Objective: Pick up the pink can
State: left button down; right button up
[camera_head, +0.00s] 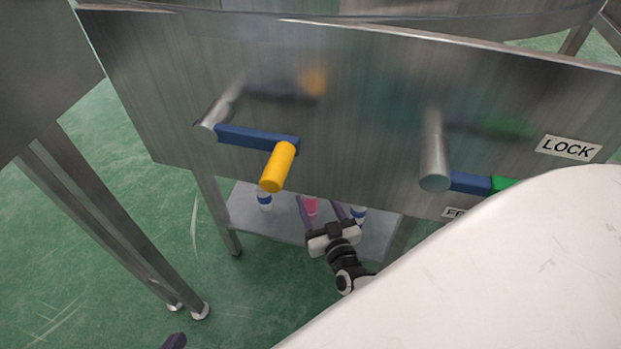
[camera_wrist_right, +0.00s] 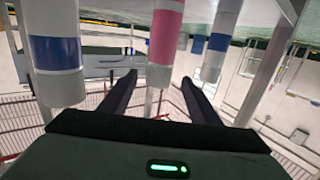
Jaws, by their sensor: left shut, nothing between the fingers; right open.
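The pink can (camera_head: 311,206) stands on a low metal shelf (camera_head: 244,212) under the machine, partly hidden by my right gripper. In the right wrist view the pink can (camera_wrist_right: 164,38) has a grey band at its near end and appears centred, ahead of the fingers. My right gripper (camera_head: 319,204) is open, one finger to each side of the can; it also shows open in the right wrist view (camera_wrist_right: 159,77). Contact with the can is not visible. My left gripper (camera_head: 174,341) shows only as a dark shut tip at the bottom edge.
A white-and-blue can (camera_head: 265,200) stands left of the pink can and another (camera_head: 359,213) to its right. Above the shelf hangs a steel panel (camera_head: 350,110) with a yellow-handled lever (camera_head: 277,167) and a green-handled lever (camera_head: 503,186). Metal legs (camera_head: 215,205) flank the shelf.

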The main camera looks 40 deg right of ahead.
jog(key=b+x, duration=0.1)
jog(key=x, duration=0.3)
jog(key=shift+b, duration=0.4)
jog(key=shift+w+d, duration=0.15)
jog(key=shift+w, duration=0.15)
jog(key=shift+w+d, duration=0.1)
jog(key=shift+w, duration=0.1)
jog(key=shift+r, duration=0.1)
jog(key=c, duration=1.3)
pick_arm(q)
jog(key=shift+w+d+r+t+h, duration=0.25)
jog(key=shift+d+r+t+h, duration=0.2)
jog(key=shift+d+r, duration=0.3)
pick_arm(e)
grip_shut()
pick_arm(q)
jog(key=shift+a+r, duration=0.1)
jog(key=shift+r, duration=0.05)
pick_arm(e)
jog(key=shift+r, duration=0.1)
